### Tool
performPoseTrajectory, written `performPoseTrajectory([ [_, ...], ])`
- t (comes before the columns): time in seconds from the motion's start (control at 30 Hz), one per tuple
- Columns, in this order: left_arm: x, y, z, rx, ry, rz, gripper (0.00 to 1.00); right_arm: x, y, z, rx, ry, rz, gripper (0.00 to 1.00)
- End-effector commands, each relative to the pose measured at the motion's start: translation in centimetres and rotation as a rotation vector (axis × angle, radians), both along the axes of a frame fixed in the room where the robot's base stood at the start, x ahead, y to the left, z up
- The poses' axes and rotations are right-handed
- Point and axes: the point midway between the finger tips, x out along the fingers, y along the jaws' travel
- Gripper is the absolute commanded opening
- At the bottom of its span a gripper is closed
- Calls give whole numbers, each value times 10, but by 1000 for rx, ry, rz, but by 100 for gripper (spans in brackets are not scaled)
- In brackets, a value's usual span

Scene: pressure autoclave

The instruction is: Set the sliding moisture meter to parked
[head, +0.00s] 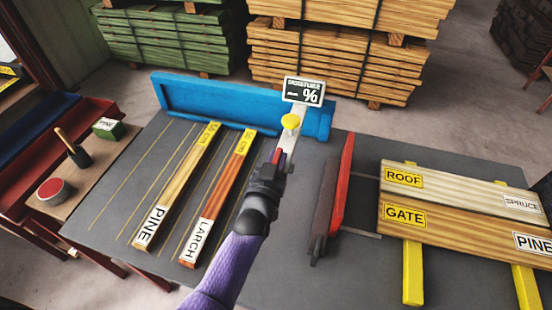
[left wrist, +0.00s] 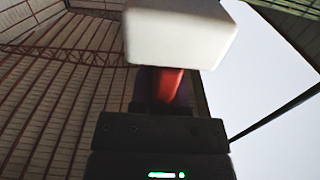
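The moisture meter has a dark display (head: 303,90) reading "– %", a yellow knob (head: 290,121) and a pale bar (head: 287,143) reaching toward me. It stands at the right part of the blue rail (head: 225,102) at the table's back. My left gripper (head: 279,156) is at the near end of the pale bar, seeming to touch or overlap it. In the left wrist view a white block (left wrist: 180,32) fills the space before a red part of the gripper (left wrist: 166,88). Whether the fingers are closed on it is hidden. My right gripper is not in view.
Boards labelled PINE (head: 175,190) and LARCH (head: 218,200) lie left of my arm. A red and dark upright piece (head: 340,182) stands to the right. Labelled boards (head: 455,202) rest on yellow supports (head: 412,272). A side bench (head: 82,170) holds small items. Stacked lumber is behind.

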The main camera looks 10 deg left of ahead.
Motion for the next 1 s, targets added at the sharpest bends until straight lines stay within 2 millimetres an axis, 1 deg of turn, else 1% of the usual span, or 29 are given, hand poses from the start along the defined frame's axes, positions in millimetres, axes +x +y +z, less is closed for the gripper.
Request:
performPoseTrajectory([
  [0.03,-1,-3,-2,-3,5,-5,27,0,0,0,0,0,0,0],
  [0.07,-1,-3,-2,-4,5,-5,33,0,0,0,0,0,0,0],
  [0.1,-1,-3,-2,-3,5,-5,42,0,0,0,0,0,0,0],
  [0.17,-1,-2,-1,-3,5,-4,54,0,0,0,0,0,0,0],
  [0.2,-1,-2,-1,-3,4,-4,56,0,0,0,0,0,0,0],
  [0.43,-1,-1,-1,-2,2,-2,56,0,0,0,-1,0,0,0],
  [0.53,-8,-1,0,-2,3,-2,56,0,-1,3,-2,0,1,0],
  [0.67,-33,0,1,-3,6,-3,56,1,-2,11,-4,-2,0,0],
  [0.7,-42,0,1,-3,6,-3,56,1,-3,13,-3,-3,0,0],
  [0.9,-82,1,0,-2,5,-4,56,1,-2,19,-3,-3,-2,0],
  [1.0,-94,2,-1,-2,5,-4,56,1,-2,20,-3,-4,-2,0],
])
